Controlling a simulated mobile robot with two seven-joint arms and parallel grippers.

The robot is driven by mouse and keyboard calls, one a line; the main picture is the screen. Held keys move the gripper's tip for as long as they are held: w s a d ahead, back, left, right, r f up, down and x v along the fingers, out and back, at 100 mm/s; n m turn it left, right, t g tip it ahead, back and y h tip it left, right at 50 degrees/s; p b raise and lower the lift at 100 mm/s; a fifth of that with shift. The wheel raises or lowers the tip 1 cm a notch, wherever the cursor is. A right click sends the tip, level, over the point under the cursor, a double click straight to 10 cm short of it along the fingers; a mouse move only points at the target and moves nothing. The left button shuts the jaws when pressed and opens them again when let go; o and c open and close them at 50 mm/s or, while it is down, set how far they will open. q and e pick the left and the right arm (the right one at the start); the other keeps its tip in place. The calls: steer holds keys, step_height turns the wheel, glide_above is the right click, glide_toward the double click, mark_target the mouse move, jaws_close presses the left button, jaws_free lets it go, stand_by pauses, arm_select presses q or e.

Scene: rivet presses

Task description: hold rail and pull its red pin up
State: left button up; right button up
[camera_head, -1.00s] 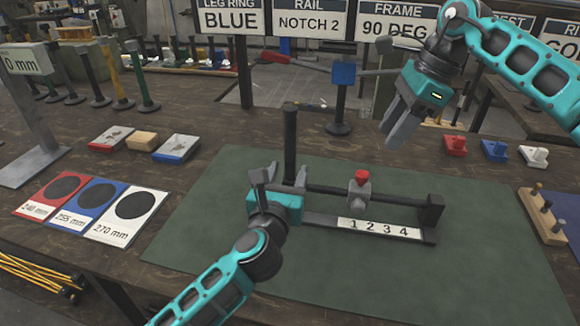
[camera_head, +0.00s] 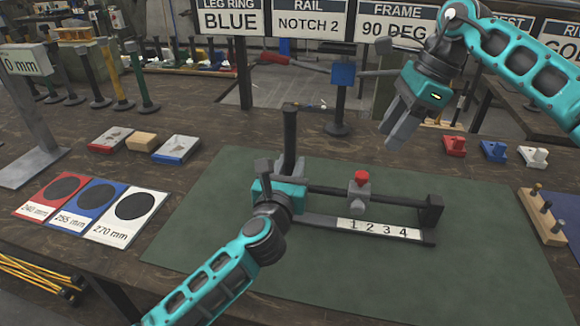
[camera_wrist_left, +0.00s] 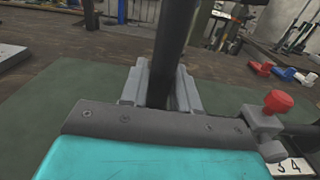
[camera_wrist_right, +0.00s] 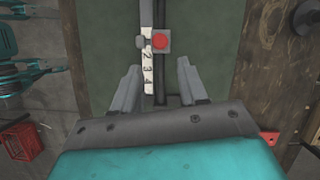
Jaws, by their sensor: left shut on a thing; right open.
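The rail (camera_head: 325,192) is a dark bar frame on the green mat, with a tall upright post (camera_head: 290,138) at its left end and a strip numbered 1 to 4 (camera_head: 378,229). A grey slider (camera_head: 359,196) with a red pin (camera_head: 361,176) sits on the bar near number 1. My left gripper (camera_head: 288,176) is shut on the post's lower part; its fingers flank the post in the left wrist view (camera_wrist_left: 160,88). My right gripper (camera_head: 393,128) is open and empty, above and right of the pin. In the right wrist view the red pin (camera_wrist_right: 160,41) lies beyond the fingertips.
The green mat (camera_head: 480,265) has free room in front of the rail. Red, blue and white blocks (camera_head: 494,151) stand behind right, a wooden peg holder (camera_head: 542,216) at the right edge. A blue-headed stand (camera_head: 343,75) rises behind the rail. Marked cards (camera_head: 92,204) lie left.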

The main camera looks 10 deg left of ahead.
mark_target(368, 178)
stand_by(0.3)
steer(key=shift+o, duration=0.3)
steer(key=shift+o, duration=0.9)
steer(key=shift+a+f, duration=0.1)
steer(key=shift+f, duration=0.1)
steer(key=a+f+y, duration=0.1)
steer(key=f+y, duration=0.1)
steer(key=s+a+f+m+t+y, duration=0.1)
steer(key=a+f+y, duration=0.1)
steer(key=a+f+t+y, duration=0.1)
steer(key=a+f+y, duration=0.1)
steer(key=shift+s+f+y, duration=0.3)
steer(key=shift+s+f+m+t+y, duration=0.1)
steer(key=shift+f+m+t+y, duration=0.15)
steer(key=shift+m+y, duration=0.3)
steer(key=shift+d+f+m+t+y, duration=0.1)
steer(key=shift+d+m+t+y, duration=0.15)
steer(key=shift+m+t+y, duration=0.3)
steer(key=s+d+f+m+t, duration=0.3)
steer(key=s+d+m+t, duration=0.45)
steer(key=d+t, duration=0.2)
steer(key=shift+m, duration=0.25)
steer(key=x, duration=1.2)
steer(key=shift+w+a, duration=0.2)
